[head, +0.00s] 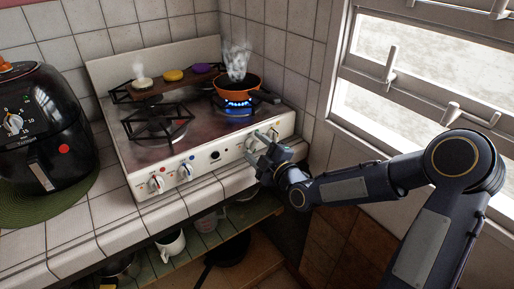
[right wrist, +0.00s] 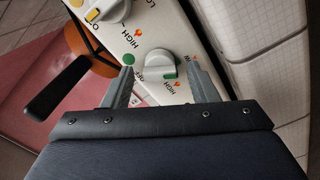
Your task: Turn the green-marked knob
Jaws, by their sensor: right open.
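The green-marked knob (right wrist: 160,66) is white, on the stove's front panel, with a green dot (right wrist: 128,59) beside it in the right wrist view. In the head view it appears to be the rightmost knob (head: 273,133). My right gripper (right wrist: 160,82) is open. In the right wrist view its two fingers stand on either side of the knob's lower part, with gaps visible; whether they reach its depth I cannot tell. In the head view the right gripper (head: 267,154) is just in front of the panel's right end. My left gripper is not in view.
A yellow-marked knob (right wrist: 105,8) is beside it. An orange pan (head: 237,92) steams over a blue flame, its black handle (head: 266,96) pointing right. The window wall (head: 340,95) is close on the right. A black air fryer (head: 42,130) stands left. A shelf (head: 150,268) with pots lies below.

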